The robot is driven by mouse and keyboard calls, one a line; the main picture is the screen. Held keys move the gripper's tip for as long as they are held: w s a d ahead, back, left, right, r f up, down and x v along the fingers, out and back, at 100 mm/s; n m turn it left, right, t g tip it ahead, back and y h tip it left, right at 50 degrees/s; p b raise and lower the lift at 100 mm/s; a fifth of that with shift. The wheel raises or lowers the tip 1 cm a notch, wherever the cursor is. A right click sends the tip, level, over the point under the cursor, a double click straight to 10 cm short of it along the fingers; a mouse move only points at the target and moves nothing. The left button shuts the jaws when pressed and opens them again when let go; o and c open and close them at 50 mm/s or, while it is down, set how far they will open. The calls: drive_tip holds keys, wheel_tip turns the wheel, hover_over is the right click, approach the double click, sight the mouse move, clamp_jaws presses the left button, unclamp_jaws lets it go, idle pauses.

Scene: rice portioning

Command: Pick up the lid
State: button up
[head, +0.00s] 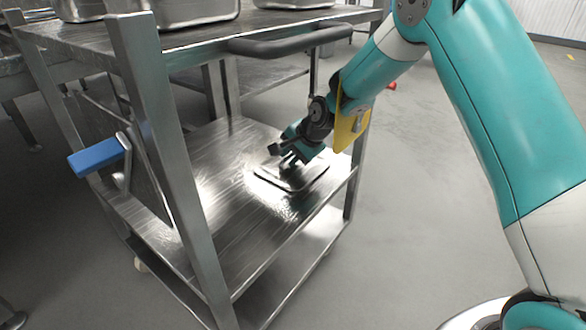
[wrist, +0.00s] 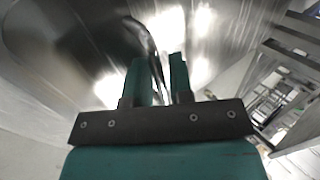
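The lid (head: 308,181) is a shiny, flat metal plate with a dark rim. It lies on the cart's middle shelf (head: 225,170), near the right edge. My gripper (head: 289,159) reaches down from the upper right to the lid, with its fingers at the lid's top. In the wrist view, the two green fingers of my gripper (wrist: 160,65) stand either side of a thin metal part of the lid, with a narrow gap between them. I cannot tell whether both fingers press on it. Glare blurs the lid's outline there.
The metal cart has a front post (head: 165,150) and a dark push handle (head: 290,42) near my arm. Metal pans (head: 195,12) stand on its top shelf. A blue block-shaped part (head: 97,157) sticks out at left. Grey floor is open to the right.

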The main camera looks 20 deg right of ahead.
drive_tip(key=shift+c, duration=0.2)
clamp_jaws()
drive_tip(key=shift+r, duration=0.2)
